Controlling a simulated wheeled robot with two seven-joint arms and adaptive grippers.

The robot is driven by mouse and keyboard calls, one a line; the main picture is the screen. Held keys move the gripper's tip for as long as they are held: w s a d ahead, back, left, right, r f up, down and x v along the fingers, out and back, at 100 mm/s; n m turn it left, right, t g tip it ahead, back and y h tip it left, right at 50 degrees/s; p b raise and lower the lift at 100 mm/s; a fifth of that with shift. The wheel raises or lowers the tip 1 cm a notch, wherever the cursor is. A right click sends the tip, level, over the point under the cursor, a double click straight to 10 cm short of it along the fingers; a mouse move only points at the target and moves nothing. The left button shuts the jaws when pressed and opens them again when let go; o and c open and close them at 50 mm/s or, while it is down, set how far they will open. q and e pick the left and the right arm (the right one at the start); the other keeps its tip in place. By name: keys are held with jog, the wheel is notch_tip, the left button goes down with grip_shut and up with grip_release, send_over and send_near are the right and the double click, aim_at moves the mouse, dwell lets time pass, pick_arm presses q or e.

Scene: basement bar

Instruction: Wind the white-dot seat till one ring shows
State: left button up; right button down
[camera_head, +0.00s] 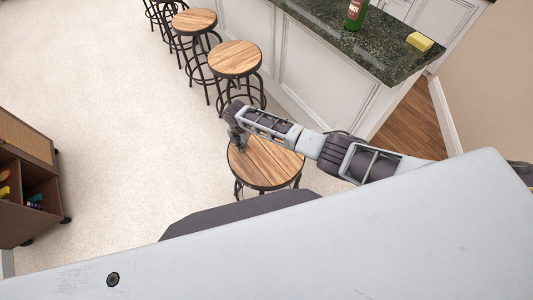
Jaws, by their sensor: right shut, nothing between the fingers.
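The nearest stool has a round wooden seat (270,168) with a dark rim and dark legs. My right arm reaches in from the right across this seat. My right gripper (241,148) points down at the far left part of the seat and is shut and empty. I cannot tell whether its fingertips touch the wood. I cannot make out a white dot on any seat. The screw under the near seat and any rings on it are hidden. My left gripper is not in view.
More wooden stools (236,58) (194,21) stand in a row along the white bar. Its dark stone top (345,42) holds a green bottle (356,12) and a yellow block (420,41). A brown cabinet (28,185) stands at left. The pale floor between is clear.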

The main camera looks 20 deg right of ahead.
aim_at(254, 170)
jog(key=shift+s+a+f, duration=0.1)
jog(key=shift+s, duration=0.15)
jog(key=shift+s+a, duration=0.2)
jog(key=shift+s, duration=2.6)
jog(key=shift+s+d, duration=0.4)
jog(key=shift+s, duration=0.35)
jog(key=shift+s+d, duration=0.45)
jog(key=shift+s, duration=0.35)
jog(key=shift+s+d, duration=0.4)
jog(key=shift+s, duration=0.35)
jog(key=shift+s+d, duration=0.1)
jog(key=shift+s, duration=0.35)
